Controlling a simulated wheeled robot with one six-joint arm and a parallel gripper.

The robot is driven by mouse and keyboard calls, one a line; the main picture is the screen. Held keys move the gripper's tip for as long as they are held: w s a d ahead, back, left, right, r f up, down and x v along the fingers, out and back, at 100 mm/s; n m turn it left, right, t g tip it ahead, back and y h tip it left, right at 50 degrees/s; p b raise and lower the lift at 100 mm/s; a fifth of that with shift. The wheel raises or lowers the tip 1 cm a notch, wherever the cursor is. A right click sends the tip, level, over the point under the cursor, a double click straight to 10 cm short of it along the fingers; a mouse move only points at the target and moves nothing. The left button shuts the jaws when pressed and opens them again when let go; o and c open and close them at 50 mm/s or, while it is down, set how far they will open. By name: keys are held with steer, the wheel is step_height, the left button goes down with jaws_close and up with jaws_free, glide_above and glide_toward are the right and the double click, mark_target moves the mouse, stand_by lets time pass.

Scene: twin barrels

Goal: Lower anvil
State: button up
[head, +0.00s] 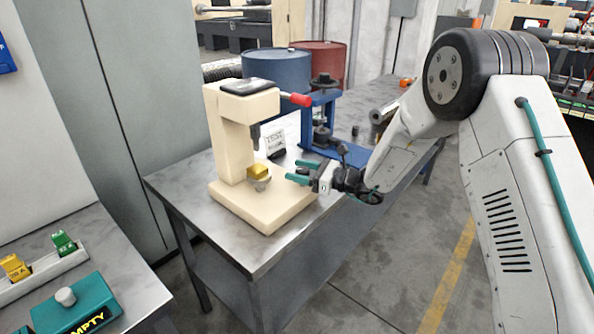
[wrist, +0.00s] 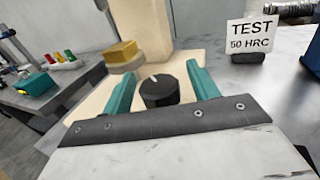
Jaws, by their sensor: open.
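The cream hardness tester (head: 228,130) stands on the grey bench. A yellow block (head: 259,171) rests on its round grey anvil (head: 261,184), well below the dark indenter (head: 255,133). The block also shows in the wrist view (wrist: 121,52). My gripper (head: 302,171) is open beside the tester's right side, its teal fingers pointing toward it. In the wrist view, a black knob (wrist: 160,91) with a white pointer mark appears between the open fingers, with gaps on both sides. A red-tipped lever (head: 296,99) sticks out at the tester's top right.
A "TEST 50 HRC" sign (wrist: 251,38) stands behind the tester. A blue press (head: 321,125) stands farther back on the bench. At lower left, another table carries a teal "EMPTY" box (head: 78,304) and a rack (head: 42,268) with coloured blocks.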

steer(key=shift+w+a, duration=0.15)
steer(key=shift+a, duration=0.25)
steer(key=c, duration=1)
steer(key=shift+m+t, duration=0.3)
steer(key=shift+t, duration=0.2)
steer(key=m+t+h, duration=0.2)
steer(key=t, duration=0.1)
steer(key=shift+w+d+m+t, duration=0.1)
steer(key=shift+w+m+t, duration=0.05)
steer(key=shift+m+t, duration=0.15)
steer(key=shift+w+d+m+t+h, duration=0.1)
steer(key=shift+m+t+h, duration=0.6)
steer(key=shift+t+h, duration=0.1)
steer(key=shift+w+d+m+t+h, duration=0.1)
steer(key=shift+m+t+h, duration=0.6)
steer(key=shift+t+h, duration=0.1)
steer(key=o, duration=1)
